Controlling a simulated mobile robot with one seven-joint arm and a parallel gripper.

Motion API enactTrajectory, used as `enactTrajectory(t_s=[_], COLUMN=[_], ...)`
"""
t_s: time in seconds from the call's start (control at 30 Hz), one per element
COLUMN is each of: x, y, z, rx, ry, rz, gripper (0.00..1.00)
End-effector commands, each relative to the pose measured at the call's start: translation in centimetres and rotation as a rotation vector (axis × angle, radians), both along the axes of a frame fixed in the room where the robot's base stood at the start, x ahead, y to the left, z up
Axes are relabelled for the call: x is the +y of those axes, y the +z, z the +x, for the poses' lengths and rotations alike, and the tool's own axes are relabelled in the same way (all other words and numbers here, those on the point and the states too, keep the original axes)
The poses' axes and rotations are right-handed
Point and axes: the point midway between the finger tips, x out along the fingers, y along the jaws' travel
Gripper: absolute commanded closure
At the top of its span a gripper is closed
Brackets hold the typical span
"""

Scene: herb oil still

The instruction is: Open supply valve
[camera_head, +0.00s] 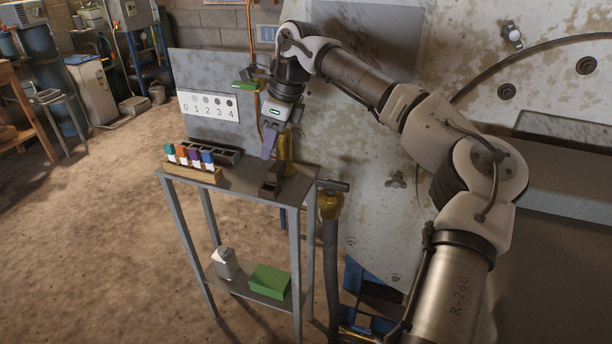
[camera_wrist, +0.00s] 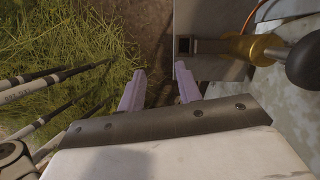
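A brass valve (camera_head: 330,206) sits on a grey pipe at the right of the small metal table, with a dark bar-like handle (camera_head: 333,185) across its top. In the wrist view, a brass fitting (camera_wrist: 243,48) with a dark rounded knob (camera_wrist: 306,62) shows at the upper right; I cannot tell for certain that it is the same valve. My gripper (camera_head: 267,156) points down above the right part of the table, left of the valve and apart from it. Its two purple fingers are spread and empty in the wrist view (camera_wrist: 160,70).
The metal table (camera_head: 235,183) holds a rack of coloured bottles (camera_head: 193,165) and a dark block (camera_head: 270,186) below my fingers. A panel with a numbered chart (camera_head: 209,106) stands behind. A blotched wall panel (camera_head: 385,215) bounds the right. Open floor (camera_head: 90,240) lies left.

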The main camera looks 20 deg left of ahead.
Motion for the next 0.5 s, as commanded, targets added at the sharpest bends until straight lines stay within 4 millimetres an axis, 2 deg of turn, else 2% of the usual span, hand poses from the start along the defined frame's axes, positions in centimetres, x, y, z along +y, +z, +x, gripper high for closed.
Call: enactTrajectory(t_s=[0.03,0.1,0.2,0.3,0.37,0.5], x=[-3.4,-7.1,-10.6,-12.1,-12.3,-12.3], y=[1.0,2.0,3.1,3.4,3.0,0.8], z=[2.2,4.1,5.5,6.0,6.1,6.0], rx=[-0.045,-0.083,-0.109,-0.119,-0.119,-0.116], ry=[-0.057,-0.110,-0.160,-0.182,-0.185,-0.183], rz=[-0.077,-0.166,-0.245,-0.278,-0.284,-0.282], gripper=[0.66,0.66,0.66,0.66,0.66,0.66])
